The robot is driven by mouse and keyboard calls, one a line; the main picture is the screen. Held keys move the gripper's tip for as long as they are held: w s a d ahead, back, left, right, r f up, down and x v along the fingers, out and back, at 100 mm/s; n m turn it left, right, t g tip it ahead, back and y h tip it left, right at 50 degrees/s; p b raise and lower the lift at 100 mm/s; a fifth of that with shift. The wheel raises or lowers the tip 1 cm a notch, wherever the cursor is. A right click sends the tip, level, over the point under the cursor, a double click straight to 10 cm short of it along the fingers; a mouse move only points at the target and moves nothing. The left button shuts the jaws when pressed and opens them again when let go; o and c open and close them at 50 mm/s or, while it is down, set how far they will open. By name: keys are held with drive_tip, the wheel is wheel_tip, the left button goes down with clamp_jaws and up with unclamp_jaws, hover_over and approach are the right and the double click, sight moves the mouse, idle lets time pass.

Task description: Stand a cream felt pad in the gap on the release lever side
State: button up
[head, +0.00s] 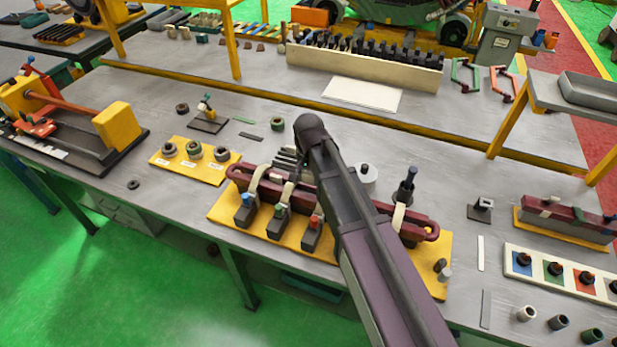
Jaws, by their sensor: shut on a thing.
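A maroon coil bar (330,200) lies in a fixture on a yellow base plate (226,212). Cream bands (258,180) cross the coil at its left, and another cream piece (398,216) shows at its right. I cannot tell whether any of these is a felt pad. Dark clamp blocks with blue (247,199), green (281,210) and red (315,221) tops stand along the front. Grey ridged parts (287,158) show behind the coil. My arm crosses over the fixture and hides its middle. My gripper cannot be made out behind it. I cannot identify the release lever or the gap.
A yellow plate with dark rings (160,162) lies left of the fixture. A dark post (406,185) and a white cylinder (367,172) stand behind its right part. A colour-marked tray (510,262) and a second coil stand (565,232) are at right. Open table lies behind the fixture.

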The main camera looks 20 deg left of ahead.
sight(309, 183)
drive_tip(key=shift+f+b, duration=2.3)
drive_tip(key=shift+f, duration=0.15)
drive_tip(key=shift+f, duration=0.1)
drive_tip(key=o, duration=0.8)
drive_tip(key=shift+r, duration=0.2)
